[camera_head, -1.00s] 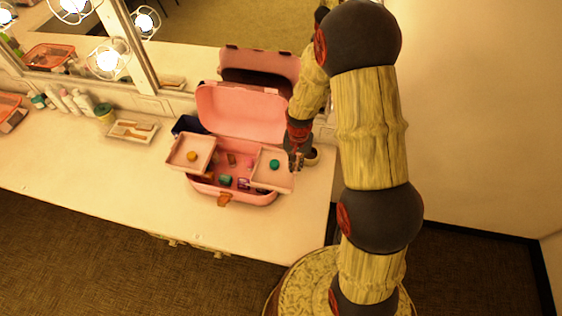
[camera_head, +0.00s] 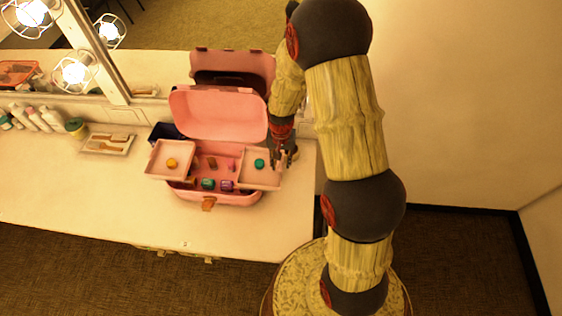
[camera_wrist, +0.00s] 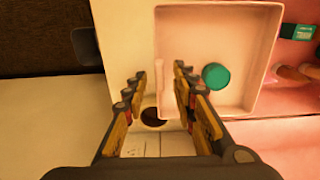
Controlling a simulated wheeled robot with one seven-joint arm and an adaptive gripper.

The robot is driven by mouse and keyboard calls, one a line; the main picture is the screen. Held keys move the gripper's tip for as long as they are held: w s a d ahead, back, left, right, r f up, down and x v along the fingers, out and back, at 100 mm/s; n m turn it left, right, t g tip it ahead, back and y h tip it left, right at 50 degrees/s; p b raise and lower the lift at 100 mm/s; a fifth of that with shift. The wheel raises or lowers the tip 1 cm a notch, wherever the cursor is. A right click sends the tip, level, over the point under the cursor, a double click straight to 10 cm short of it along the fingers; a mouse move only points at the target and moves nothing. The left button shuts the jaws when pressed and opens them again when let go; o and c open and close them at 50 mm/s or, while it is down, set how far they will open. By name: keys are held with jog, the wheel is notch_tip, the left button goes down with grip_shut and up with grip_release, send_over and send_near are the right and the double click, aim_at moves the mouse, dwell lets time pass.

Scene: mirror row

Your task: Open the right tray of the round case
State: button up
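The round pink case (camera_head: 222,197) stands on the counter with its lid (camera_head: 217,112) up. Its left tray (camera_head: 155,171) and right tray (camera_head: 260,183) are both spread out to the sides above the inside. The right tray holds a teal round jar (camera_head: 259,163), also seen in the wrist view (camera_wrist: 215,76). My gripper (camera_head: 283,160) is at the right tray's outer edge. In the wrist view my gripper (camera_wrist: 159,70) is open, one fingertip over the tray (camera_wrist: 240,20) and one outside its outer wall. I cannot tell whether either finger touches the wall.
Several small items lie inside the case, including a purple one (camera_head: 227,185). A dish with brushes (camera_head: 107,143) and several bottles (camera_head: 52,118) stand left along the mirror. The counter's front left is clear. A wall (camera_head: 450,110) is at the right.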

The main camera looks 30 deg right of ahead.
jog(key=shift+r, duration=0.1)
notch_tip(320, 180, up, 12)
dwell(0.5)
jog(key=shift+s, duration=0.1)
dwell(0.4)
